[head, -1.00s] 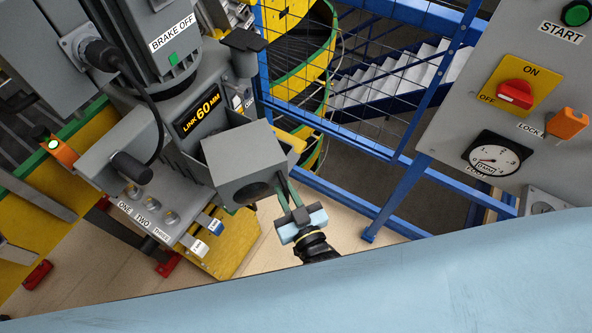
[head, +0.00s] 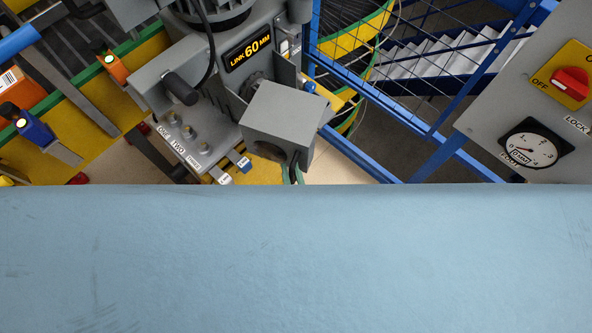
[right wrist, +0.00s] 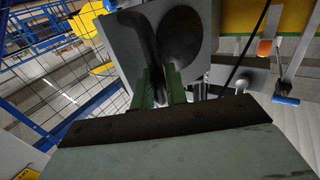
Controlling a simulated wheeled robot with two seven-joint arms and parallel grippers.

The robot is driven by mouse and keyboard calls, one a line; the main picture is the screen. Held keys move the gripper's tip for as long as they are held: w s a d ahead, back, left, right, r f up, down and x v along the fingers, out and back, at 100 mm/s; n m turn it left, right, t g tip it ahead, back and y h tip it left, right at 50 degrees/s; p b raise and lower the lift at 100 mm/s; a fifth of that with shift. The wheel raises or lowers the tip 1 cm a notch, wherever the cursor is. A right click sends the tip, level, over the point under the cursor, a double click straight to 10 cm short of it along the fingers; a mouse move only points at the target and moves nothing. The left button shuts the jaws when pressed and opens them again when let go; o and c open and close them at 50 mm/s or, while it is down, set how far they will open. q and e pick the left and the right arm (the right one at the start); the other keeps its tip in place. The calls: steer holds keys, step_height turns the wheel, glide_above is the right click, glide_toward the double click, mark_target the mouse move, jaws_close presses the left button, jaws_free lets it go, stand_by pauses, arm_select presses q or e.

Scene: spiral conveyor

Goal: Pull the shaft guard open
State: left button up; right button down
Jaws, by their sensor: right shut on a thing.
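The shaft guard, a grey box-shaped cover (head: 278,118) with a round dark opening, stands in front of the machine in the head view. It also shows at the top of the right wrist view (right wrist: 195,60), with a dark curved handle (right wrist: 140,32). My right gripper's green fingers (head: 293,173) are at the guard's lower side in the head view. In the right wrist view the right gripper (right wrist: 160,80) is shut on the handle, whose lower end lies between the fingers. My left gripper is not in view.
A grey machine with a "LINK 60 MM" plate (head: 248,53) and a row of knobs (head: 190,132) is close left of the guard. A blue mesh fence (head: 370,160) is right of it. A control panel with a gauge (head: 534,150) is far right.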

steer(key=shift+a, duration=0.1)
steer(key=c, duration=1.5)
jaws_free()
